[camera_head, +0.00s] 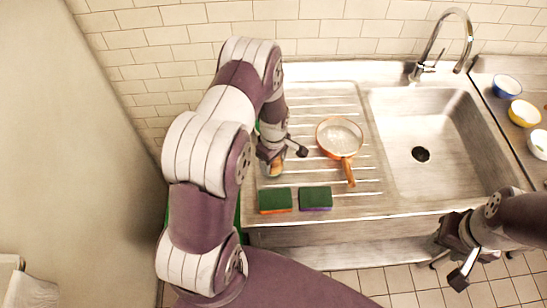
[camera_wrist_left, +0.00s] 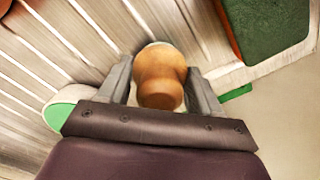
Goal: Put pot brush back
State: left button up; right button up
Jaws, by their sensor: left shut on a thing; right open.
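The pot brush shows as a rounded tan wooden piece (camera_wrist_left: 160,80) between the fingers of my left gripper in the left wrist view. My left gripper (camera_wrist_left: 160,92) is shut on it, with a grey finger on either side. In the head view my left gripper (camera_head: 276,166) is low over the left part of the ribbed drainboard (camera_head: 310,107), left of the copper pan. The brush's lower end is hidden, so I cannot tell whether it touches the board. My right gripper (camera_head: 453,262) is open and empty, in front of the counter at lower right.
A copper pan (camera_head: 339,135) lies on the drainboard. Two green-topped sponges, one orange-based (camera_head: 275,200) and one purple-based (camera_head: 315,198), lie at its front edge. A white-and-green thing (camera_wrist_left: 65,112) is beside my left gripper. The sink (camera_head: 455,130) and tap (camera_head: 440,40) are right; several bowls (camera_head: 523,113) stand beyond.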

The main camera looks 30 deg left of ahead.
pick_arm(q)
jog(key=shift+f, duration=0.1)
jog(key=o, duration=0.9)
jog(key=shift+o, duration=0.2)
jog(key=shift+r, duration=0.3)
notch_tip(320, 180, up, 12)
jog(key=b, duration=0.3)
jog(key=shift+s+d+f, duration=0.1)
jog(key=shift+f, duration=0.05)
jog(key=s+d+r+m, duration=0.3)
jog(key=s+d+m, duration=0.1)
jog(key=s+m, duration=0.2)
jog(key=s+d+r+m+t, duration=0.1)
jog(key=s+d+r+m, duration=0.2)
jog(key=s+m, duration=0.4)
jog(key=shift+s+d+m, duration=0.25)
jog(key=shift+d+m, duration=0.2)
jog(key=shift+m, duration=0.75)
